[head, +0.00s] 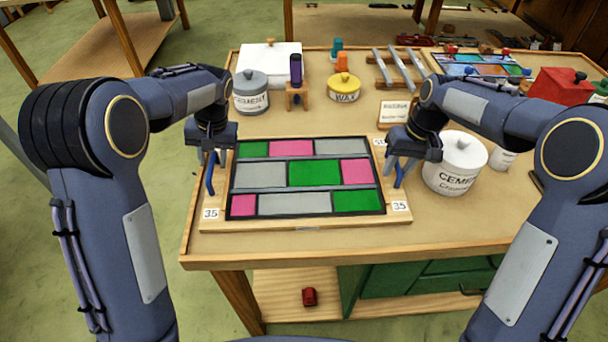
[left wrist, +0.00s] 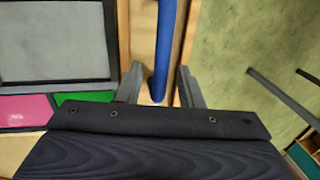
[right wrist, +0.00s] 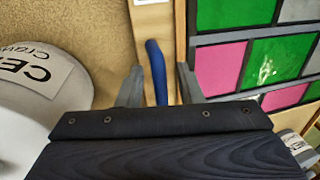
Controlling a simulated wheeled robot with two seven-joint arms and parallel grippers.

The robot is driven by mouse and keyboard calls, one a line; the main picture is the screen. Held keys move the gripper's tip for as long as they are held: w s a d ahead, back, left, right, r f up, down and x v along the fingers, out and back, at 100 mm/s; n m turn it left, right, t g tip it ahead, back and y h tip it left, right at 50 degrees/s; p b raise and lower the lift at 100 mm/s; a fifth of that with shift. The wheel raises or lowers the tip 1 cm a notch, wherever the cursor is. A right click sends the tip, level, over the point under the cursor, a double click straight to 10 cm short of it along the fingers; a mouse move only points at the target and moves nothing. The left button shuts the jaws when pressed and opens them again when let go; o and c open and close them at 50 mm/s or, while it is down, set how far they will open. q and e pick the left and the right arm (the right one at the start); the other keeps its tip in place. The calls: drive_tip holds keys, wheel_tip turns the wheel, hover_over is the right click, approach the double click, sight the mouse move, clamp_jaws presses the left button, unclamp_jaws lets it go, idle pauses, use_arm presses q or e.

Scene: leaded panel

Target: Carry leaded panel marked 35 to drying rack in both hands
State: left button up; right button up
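The leaded panel marked 35 (head: 264,204) has green, pink and grey panes in dark leading. It lies flat on a wooden board (head: 300,222) with "35" labels at its front corners. A blue handle (head: 210,180) stands at the board's left side and another blue handle (head: 399,178) at its right. My left gripper (left wrist: 160,88) is open, its fingers on either side of the left handle. My right gripper (right wrist: 158,85) is open, its fingers on either side of the right handle. I cannot pick out the drying rack with certainty.
A white cement tub (head: 455,168) stands close to the right of my right gripper. A grey cement tub (head: 250,92), a yellow wax tin (head: 343,88) and a wooden stand with grey bars (head: 395,68) are behind. Another coloured panel (head: 485,68) lies at the back right.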

use_arm(q)
drive_tip(key=shift+f, duration=0.2)
use_arm(e)
drive_tip(key=shift+f, duration=0.15)
use_arm(q)
drive_tip(key=shift+c, duration=0.2)
clamp_jaws()
use_arm(e)
clamp_jaws()
use_arm(q)
drive_tip(key=shift+r, duration=0.1)
idle(0.5)
drive_tip(key=shift+w+r, duration=0.15)
use_arm(e)
drive_tip(key=shift+w+r, duration=0.15)
drive_tip(key=shift+r, duration=0.1)
